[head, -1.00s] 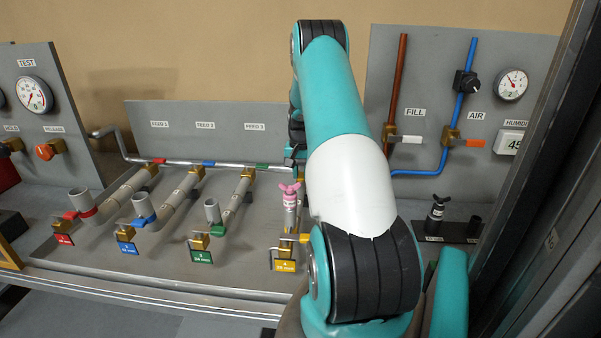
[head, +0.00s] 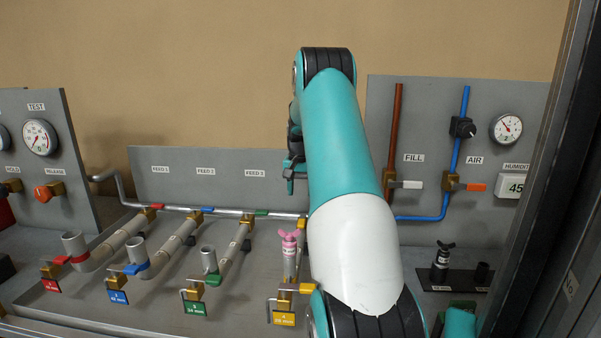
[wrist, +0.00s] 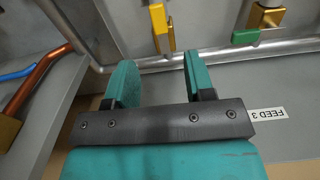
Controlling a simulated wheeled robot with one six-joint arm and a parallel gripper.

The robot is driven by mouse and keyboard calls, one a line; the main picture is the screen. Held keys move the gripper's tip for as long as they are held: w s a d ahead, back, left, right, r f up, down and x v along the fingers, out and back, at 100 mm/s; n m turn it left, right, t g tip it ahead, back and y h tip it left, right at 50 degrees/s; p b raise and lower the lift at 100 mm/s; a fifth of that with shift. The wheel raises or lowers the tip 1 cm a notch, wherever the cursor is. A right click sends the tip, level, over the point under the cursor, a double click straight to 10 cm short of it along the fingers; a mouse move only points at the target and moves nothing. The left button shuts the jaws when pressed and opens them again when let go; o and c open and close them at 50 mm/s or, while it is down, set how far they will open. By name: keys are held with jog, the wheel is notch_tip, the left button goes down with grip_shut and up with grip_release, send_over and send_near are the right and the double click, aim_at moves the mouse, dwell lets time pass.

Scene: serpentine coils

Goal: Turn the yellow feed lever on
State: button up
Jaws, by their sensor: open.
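The yellow feed lever (head: 302,224) is on the fourth valve of the horizontal metal manifold, right of the green lever, partly hidden by my arm. In the wrist view the yellow lever (wrist: 160,22) points across the pipe. My gripper (head: 292,188) is above the manifold in the head view. In the wrist view my gripper (wrist: 157,58) is open and empty. The yellow lever lies beyond the gap between its fingers, apart from them.
The green lever (wrist: 247,36) lies along the pipe beside the yellow one. Another yellow handle (head: 306,288) sits on the front valve below a pink-knobbed fitting (head: 289,246). A copper pipe (wrist: 48,68) and a blue pipe (wrist: 18,75) run close to my gripper.

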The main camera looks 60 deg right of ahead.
notch_tip(320, 180, up, 8)
jog(key=shift+f+b, duration=0.25)
jog(key=shift+b, duration=0.1)
dwell(0.4)
